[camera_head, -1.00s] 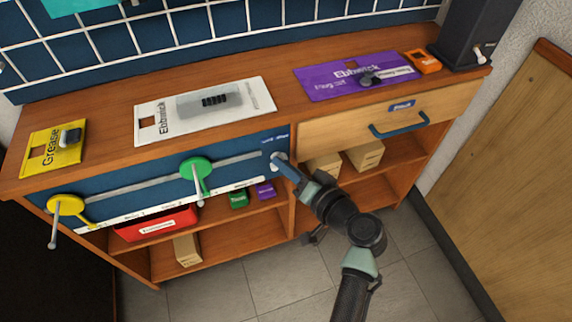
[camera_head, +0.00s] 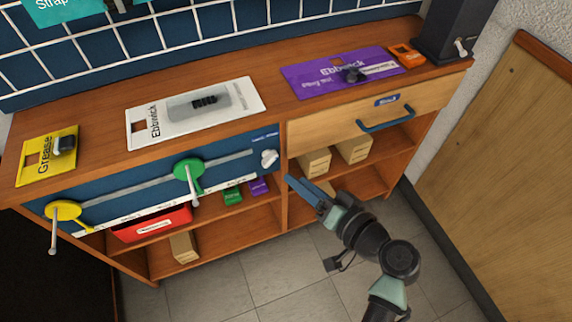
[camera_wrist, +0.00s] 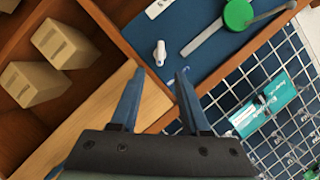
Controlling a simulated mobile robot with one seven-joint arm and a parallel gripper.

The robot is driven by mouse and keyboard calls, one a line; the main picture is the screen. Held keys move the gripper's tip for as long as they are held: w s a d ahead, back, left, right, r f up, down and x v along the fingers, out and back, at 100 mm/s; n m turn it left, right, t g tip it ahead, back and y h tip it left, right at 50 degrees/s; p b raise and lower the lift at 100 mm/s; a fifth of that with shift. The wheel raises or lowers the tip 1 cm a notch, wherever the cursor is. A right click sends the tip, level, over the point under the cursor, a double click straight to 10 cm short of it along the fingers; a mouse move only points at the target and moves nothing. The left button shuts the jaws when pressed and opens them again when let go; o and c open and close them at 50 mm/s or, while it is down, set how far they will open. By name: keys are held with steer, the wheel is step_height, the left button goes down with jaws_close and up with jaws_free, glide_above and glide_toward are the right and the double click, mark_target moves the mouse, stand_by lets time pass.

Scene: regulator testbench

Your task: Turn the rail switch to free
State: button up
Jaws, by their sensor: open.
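The rail switch is a small white knob (camera_head: 269,158) at the right end of the blue panel (camera_head: 228,158), under a small label too small to read. In the wrist view the white knob (camera_wrist: 160,53) stands just beyond the fingertips, roughly midway between them. My gripper (camera_head: 290,179) is below and right of the knob in the head view, apart from it. In the wrist view my gripper (camera_wrist: 160,74) has its two blue fingers spread, with nothing between them.
A green knob (camera_head: 188,170) and a yellow knob (camera_head: 63,211) with grey handles sit along the panel's rail. A wooden drawer (camera_head: 350,112) with a blue handle is right of the panel. Boxes fill the shelves below. The floor in front is clear.

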steer(key=v, duration=0.4)
stand_by(0.5)
